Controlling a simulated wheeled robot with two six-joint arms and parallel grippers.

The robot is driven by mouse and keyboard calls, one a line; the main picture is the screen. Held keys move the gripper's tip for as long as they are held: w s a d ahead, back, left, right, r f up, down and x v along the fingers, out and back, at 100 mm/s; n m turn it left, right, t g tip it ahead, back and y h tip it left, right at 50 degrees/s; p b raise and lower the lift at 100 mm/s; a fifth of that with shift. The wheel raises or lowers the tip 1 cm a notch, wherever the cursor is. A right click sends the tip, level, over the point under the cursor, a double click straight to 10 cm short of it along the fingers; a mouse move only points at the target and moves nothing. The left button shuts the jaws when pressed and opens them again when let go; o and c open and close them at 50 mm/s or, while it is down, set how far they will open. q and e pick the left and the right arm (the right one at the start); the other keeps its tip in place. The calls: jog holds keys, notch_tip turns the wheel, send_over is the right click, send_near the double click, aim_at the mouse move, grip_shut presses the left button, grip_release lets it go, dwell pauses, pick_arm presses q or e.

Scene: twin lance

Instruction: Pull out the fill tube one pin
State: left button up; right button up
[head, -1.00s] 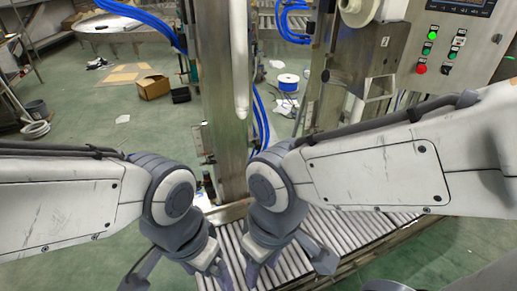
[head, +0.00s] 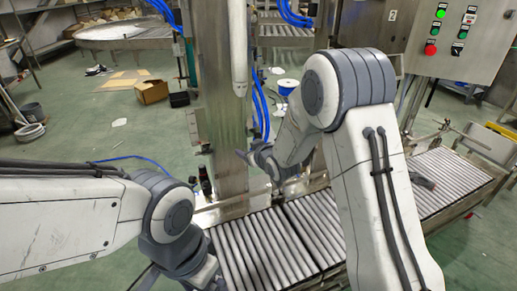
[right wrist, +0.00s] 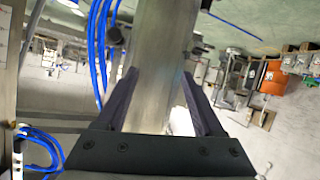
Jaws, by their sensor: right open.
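A white fill tube (head: 239,48) hangs upright in front of the steel column (head: 222,130) in the head view. I cannot make out a pin on it. My right gripper (head: 247,156) is beside the column, below the tube's lower end, pointing left. In the right wrist view its two dark fingers (right wrist: 160,90) are spread and empty, with a steel post (right wrist: 160,60) seen between them. Whether they touch the post cannot be told. My left gripper (head: 185,284) is low at the bottom edge, fingers apart, tips cut off by the frame.
A roller conveyor (head: 268,245) runs below the arms and on to the right (head: 445,180). Blue hoses (head: 262,115) hang right of the column. A control box (head: 455,40) with buttons is at upper right. A cardboard box (head: 152,91) lies on the green floor at left.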

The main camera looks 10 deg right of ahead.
aim_at(258, 136)
jog(key=w+d+f+t+b, duration=0.3)
jog(key=w+d+f+t, duration=0.15)
jog(key=d+f, duration=0.3)
pick_arm(q)
notch_tip(258, 136, down, 5)
pick_arm(e)
jog(key=shift+y, duration=0.4)
jog(key=x, duration=0.7)
jog(key=d+r+x, duration=0.1)
jog(key=x, duration=0.3)
jog(key=shift+w+r, duration=0.1)
jog(key=shift+w, duration=0.05)
grip_shut()
